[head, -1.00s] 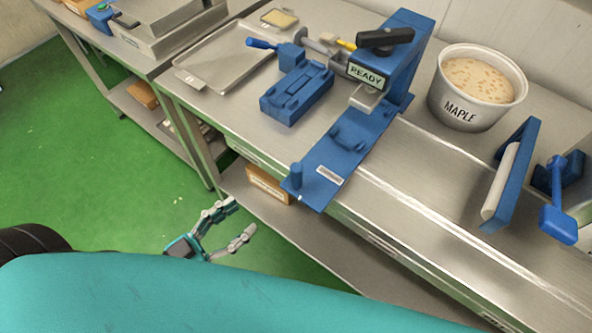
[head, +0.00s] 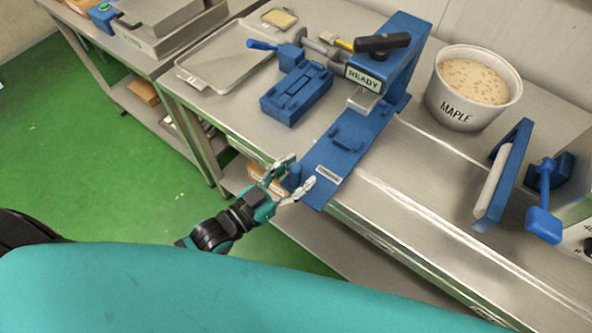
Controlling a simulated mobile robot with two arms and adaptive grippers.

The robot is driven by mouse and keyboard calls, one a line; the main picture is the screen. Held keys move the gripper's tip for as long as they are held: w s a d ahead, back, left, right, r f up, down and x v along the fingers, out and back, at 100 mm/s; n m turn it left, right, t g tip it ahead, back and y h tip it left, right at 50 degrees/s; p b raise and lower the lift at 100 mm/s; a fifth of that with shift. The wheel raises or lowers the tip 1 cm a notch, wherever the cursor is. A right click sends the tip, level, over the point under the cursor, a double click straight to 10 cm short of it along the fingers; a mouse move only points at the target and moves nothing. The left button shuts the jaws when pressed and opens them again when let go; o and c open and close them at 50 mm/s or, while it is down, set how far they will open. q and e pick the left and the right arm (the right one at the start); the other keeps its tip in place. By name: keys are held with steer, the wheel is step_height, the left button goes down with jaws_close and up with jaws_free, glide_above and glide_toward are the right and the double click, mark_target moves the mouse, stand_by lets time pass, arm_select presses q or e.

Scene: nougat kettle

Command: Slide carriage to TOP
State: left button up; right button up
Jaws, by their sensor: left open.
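A blue fixture stands on the steel table, with a long flat base plate (head: 325,172) running toward the table's front edge. Its upright (head: 405,62) carries a black handle (head: 382,43) and a READY label (head: 364,78). A grey block (head: 363,101) sits below the label, and a low blue raised piece (head: 347,137) lies on the plate. I cannot tell for certain which part is the carriage. My left gripper (head: 297,172) is open at the plate's near end, its fingers on either side of a short blue post (head: 291,179); contact is unclear. My right gripper is not in view.
A separate blue block (head: 297,92) with a blue-handled clamp (head: 275,46) stands left of the fixture, beside a metal tray (head: 222,62). A blue frame with a white roller (head: 496,182) stands farther right.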

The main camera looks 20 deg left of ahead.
arm_select(q)
steer(key=shift+c, duration=0.2)
jaws_close()
steer(key=shift+w+d, duration=0.1)
steer(key=shift+w, duration=0.05)
stand_by(0.4)
